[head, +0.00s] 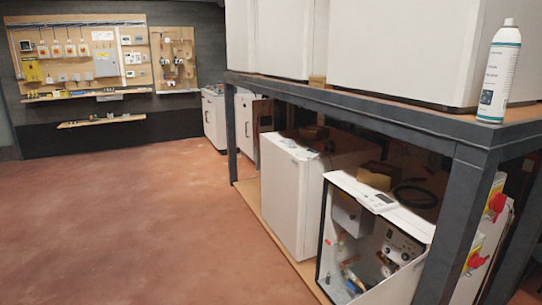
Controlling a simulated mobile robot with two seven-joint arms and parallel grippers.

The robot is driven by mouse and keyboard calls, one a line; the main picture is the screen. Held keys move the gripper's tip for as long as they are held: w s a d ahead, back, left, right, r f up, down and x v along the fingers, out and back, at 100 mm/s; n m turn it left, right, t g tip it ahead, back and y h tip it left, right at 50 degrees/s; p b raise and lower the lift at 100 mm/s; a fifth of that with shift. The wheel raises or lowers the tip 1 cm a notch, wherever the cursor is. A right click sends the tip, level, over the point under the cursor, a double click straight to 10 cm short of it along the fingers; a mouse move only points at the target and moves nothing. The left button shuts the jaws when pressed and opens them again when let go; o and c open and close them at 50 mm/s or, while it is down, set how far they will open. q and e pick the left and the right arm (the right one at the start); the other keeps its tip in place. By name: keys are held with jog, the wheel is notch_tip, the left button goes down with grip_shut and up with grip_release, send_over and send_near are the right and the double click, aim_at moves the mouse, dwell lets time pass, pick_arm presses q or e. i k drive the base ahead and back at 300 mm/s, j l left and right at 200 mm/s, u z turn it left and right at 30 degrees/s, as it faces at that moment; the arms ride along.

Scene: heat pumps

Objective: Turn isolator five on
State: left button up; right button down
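A row of several small isolator switches (57,50) with red and yellow fronts is mounted on the wooden board (110,75) on the far wall at upper left. They are small and far off, so their numbers and knob positions cannot be read. Two larger red and yellow rotary switches, an upper one (496,203) and a lower one (475,262), are at the right edge behind the bench leg, partly hidden. I cannot tell which switch is isolator five. Neither of my grippers is in view.
A dark metal bench (400,120) runs along the right, with large white units on top and a spray can (498,75) near its corner. White cabinets (290,190) and an open-fronted unit (375,240) stand beneath. The reddish floor (120,210) is clear up to the wall.

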aim_at(475, 262)
jog(key=l+u, duration=0.4)
jog(key=l, duration=3.9)
